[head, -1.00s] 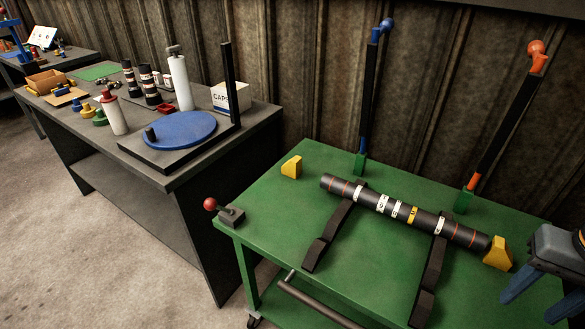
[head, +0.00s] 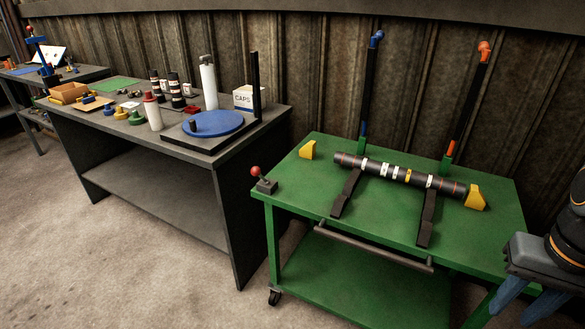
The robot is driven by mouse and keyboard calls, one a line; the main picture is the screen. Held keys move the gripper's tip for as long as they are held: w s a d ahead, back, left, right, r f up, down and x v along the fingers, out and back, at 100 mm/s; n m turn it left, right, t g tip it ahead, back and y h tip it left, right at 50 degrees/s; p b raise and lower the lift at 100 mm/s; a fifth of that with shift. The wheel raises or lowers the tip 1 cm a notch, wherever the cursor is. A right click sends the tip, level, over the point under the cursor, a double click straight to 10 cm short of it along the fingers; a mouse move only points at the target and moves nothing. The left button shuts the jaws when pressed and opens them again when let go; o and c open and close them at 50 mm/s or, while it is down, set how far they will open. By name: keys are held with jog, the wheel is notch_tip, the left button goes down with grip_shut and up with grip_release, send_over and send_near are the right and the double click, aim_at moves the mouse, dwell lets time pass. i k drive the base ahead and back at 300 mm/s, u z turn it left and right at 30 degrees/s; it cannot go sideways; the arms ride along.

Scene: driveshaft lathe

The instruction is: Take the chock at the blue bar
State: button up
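One yellow chock (head: 307,149) sits on the green cart top (head: 290,190), left of the black driveshaft's (head: 385,173) left end. It is the chock nearer the upright bar with the blue knob (head: 367,90). A second yellow chock (head: 475,198) sits at the shaft's right end, near the bar with the orange knob (head: 470,100). My gripper (head: 518,305) is at the lower right, in front of the cart, well away from the left chock. Its blue fingers are spread apart with nothing seen between them; the tips are at or past the picture's lower edge.
The shaft lies across two dark rests (head: 346,193). A red-knobbed lever (head: 262,180) stands at the cart's left corner. A grey handle bar (head: 372,247) runs along the cart's front. A dark bench (head: 190,165) with a blue turntable (head: 212,124) stands left. Floor in front is clear.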

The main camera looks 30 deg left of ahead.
aim_at(308, 151)
jog(key=k, duration=0.75)
jog(key=u, duration=1.45)
jog(key=i, duration=1.95)
jog(key=z, duration=1.4)
